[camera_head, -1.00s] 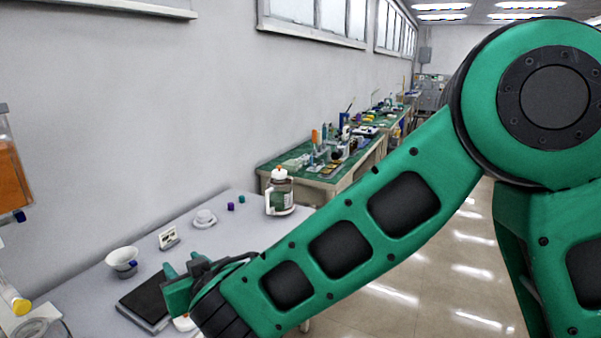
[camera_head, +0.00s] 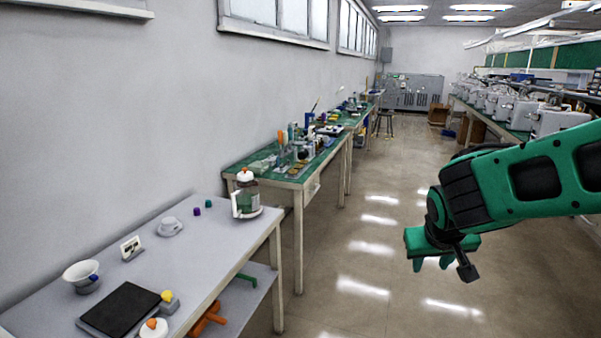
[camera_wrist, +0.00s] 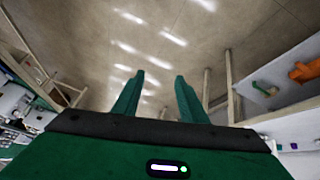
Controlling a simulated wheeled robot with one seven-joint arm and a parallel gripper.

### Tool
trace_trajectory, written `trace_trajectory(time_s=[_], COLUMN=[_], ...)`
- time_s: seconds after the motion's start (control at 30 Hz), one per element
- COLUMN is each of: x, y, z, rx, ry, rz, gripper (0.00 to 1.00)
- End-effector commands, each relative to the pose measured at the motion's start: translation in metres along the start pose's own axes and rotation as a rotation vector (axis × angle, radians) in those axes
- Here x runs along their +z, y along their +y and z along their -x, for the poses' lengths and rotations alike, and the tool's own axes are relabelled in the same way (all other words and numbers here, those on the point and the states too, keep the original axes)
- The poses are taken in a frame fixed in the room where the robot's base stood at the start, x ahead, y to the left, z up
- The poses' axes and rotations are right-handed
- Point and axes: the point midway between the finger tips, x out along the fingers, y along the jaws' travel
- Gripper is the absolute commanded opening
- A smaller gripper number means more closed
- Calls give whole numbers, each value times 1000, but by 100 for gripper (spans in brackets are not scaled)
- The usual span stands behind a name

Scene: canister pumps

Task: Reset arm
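My gripper (camera_head: 432,263) hangs over the open floor in the head view, to the right of the grey table and apart from it. In the wrist view my gripper (camera_wrist: 158,85) shows two green fingers spread apart with only floor between them. It is open and holds nothing. My green arm reaches in from the right edge of the head view.
The grey table (camera_head: 222,248) holds a jug (camera_head: 246,195), a black pad (camera_head: 120,308), a white bowl (camera_head: 82,275) and small cubes (camera_head: 203,207). A cluttered green workbench (camera_head: 290,170) stands behind. The shiny floor (camera_head: 350,240) is clear.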

Motion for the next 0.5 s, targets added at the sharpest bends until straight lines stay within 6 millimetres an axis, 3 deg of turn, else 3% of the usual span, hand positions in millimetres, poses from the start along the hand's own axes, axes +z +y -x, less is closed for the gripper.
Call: trace_trajectory(time_s=[0.03,0.2,0.33,0.5], x=[17,95,158,215], y=[30,104,134,144], z=[5,30,56,85], rx=[20,41,12,-47], ry=[-50,-255,-401,-528], rz=[-51,-215,-337,-443], gripper=[39,39,39,39])
